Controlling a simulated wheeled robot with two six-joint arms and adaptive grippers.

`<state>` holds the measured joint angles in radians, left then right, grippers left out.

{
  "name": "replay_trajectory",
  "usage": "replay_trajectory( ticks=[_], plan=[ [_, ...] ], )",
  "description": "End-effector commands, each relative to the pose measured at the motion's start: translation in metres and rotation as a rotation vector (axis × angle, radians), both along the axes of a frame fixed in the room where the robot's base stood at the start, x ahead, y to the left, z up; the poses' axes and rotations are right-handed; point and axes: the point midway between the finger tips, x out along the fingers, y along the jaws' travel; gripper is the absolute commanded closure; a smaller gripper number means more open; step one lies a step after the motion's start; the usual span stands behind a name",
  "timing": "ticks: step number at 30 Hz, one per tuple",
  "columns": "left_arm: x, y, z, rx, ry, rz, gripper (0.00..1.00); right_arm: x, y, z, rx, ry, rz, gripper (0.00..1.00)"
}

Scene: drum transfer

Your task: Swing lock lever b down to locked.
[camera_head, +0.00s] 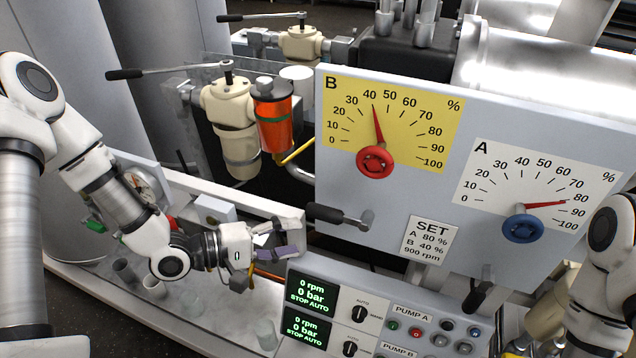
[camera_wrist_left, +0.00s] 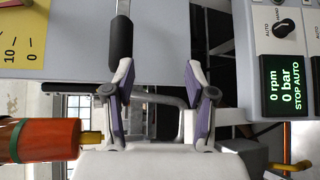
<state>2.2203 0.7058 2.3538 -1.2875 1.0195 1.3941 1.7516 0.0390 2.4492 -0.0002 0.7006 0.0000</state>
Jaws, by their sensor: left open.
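Lock lever b (camera_head: 338,216) sits on the grey panel below the yellow B dial. It lies nearly level, its black grip pointing left from a metal pivot. My left gripper (camera_head: 292,236) is open and empty, just left of and below the grip's end. In the left wrist view the gripper (camera_wrist_left: 159,78) has its purple-padded fingers apart. The black grip (camera_wrist_left: 121,40) shows just beyond the left finger's tip, not between the fingers; I cannot tell whether they touch. The other lock lever (camera_head: 478,290), below the A dial, points downward. My right gripper is out of view.
The red B knob (camera_head: 375,161) and blue A knob (camera_head: 523,228) are above the levers. The pump control panel (camera_head: 385,318) stands close below my left gripper. An orange cylinder (camera_head: 273,115) stands behind, left of the dial panel.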

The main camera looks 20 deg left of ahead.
Motion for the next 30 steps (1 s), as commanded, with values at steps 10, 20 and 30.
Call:
replay_trajectory(
  ticks=[10,20,30],
  plan=[
    [0.024,0.000,0.038,-0.022,-0.067,0.039,0.44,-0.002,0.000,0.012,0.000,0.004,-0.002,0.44],
    [0.056,-0.037,0.032,-0.021,-0.066,0.038,0.44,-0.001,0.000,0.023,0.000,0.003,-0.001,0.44],
    [0.066,-0.046,0.029,-0.027,-0.067,0.043,0.44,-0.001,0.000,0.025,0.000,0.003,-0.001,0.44]
  ],
)
